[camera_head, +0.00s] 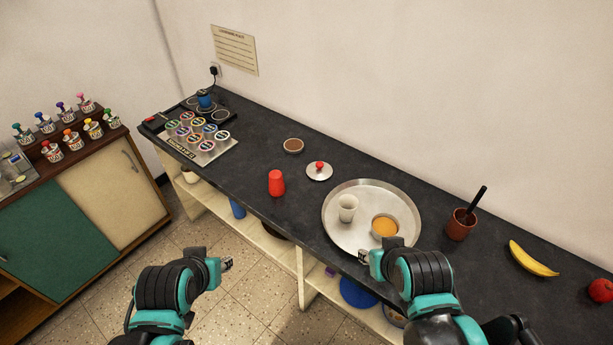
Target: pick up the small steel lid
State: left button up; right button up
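The small steel lid (319,172) lies on the dark counter, a shiny disc with a red knob on top. It sits between a small brown bowl and the large steel tray, apart from both. My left gripper (228,263) is in front of the counter, over the floor, well short of the lid. My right gripper (364,257) is near the front edge of the steel tray, to the right of and nearer than the lid. Both grippers are small in view, and their finger openings are not clear. Nothing covers the lid.
The round steel tray (344,238) bears a white cup (347,208) and a bowl of orange contents (384,226). A red tumbler (276,183) stands left of the lid, a brown bowl (293,145) behind it. A brown pot (460,224), banana (533,258) and red fruit (601,290) are at right.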

aim_at(317, 170)
jog(key=i+j+z, duration=0.15)
jog(key=j+z, duration=0.2)
jog(key=j, duration=0.55)
jog(key=j+z, duration=0.3)
jog(key=j, duration=0.55)
jog(key=i+j+z, duration=0.3)
jog(key=i+j, duration=0.3)
jog(key=i+j+z, duration=0.3)
jog(key=i+j, duration=0.4)
jog(key=j, duration=0.1)
